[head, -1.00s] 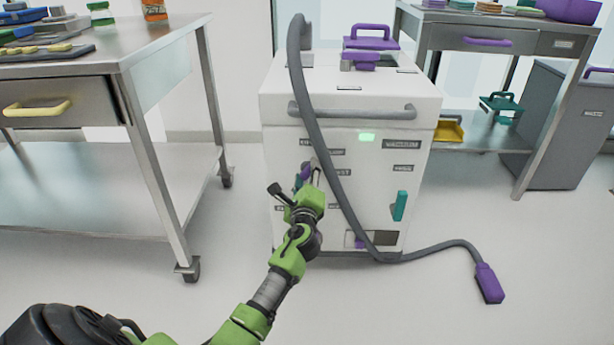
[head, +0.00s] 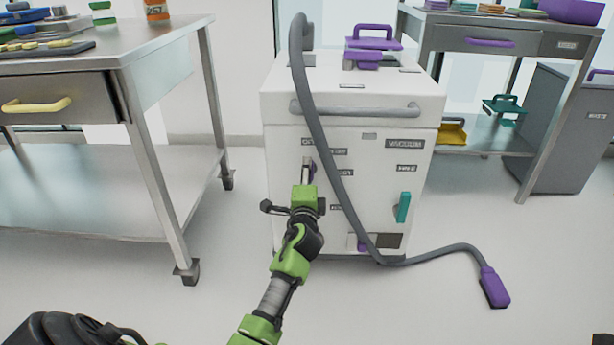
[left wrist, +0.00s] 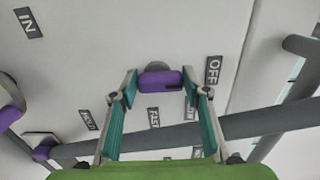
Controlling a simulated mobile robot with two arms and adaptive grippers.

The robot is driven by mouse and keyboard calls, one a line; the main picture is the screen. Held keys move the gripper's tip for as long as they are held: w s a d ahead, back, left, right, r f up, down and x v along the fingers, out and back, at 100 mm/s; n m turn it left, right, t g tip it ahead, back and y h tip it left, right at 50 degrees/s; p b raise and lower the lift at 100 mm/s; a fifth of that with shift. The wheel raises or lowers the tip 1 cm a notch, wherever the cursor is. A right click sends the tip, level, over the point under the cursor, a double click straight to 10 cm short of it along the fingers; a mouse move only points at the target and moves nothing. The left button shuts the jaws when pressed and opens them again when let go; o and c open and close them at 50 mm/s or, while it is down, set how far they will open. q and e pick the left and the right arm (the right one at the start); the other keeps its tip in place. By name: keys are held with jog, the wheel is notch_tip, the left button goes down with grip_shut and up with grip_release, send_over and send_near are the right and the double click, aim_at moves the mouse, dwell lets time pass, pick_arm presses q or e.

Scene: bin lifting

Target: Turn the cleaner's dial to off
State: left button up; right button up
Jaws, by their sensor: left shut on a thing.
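The cleaner (head: 285,100) is a white box on the floor with a grey front bar and a grey hose. Its purple dial (left wrist: 160,80) is on the front panel, with the OFF label (left wrist: 213,70) beside it in the left wrist view. The dial's long side lies crosswise there, its dark mark at the end toward OFF. My left gripper (left wrist: 160,88) is shut on the dial, with a teal-padded finger at each end. In the head view my gripper (head: 307,172) hides most of the dial. The small panel light (head: 369,136) is grey and unlit. My right gripper is not in view.
The hose (head: 335,170) hangs across the front close to my gripper and ends in a purple nozzle (head: 494,287) on the floor. A teal handle (head: 403,207) is on the panel's right. A steel table (head: 160,55) stands left; a bench (head: 420,45) stands behind right.

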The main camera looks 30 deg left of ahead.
pick_arm(q)
jog(key=shift+f, duration=0.15)
jog(key=o, duration=0.9)
jog(key=shift+o, duration=1.1)
jog(key=shift+s+d, duration=0.1)
jog(key=v, duration=1.2)
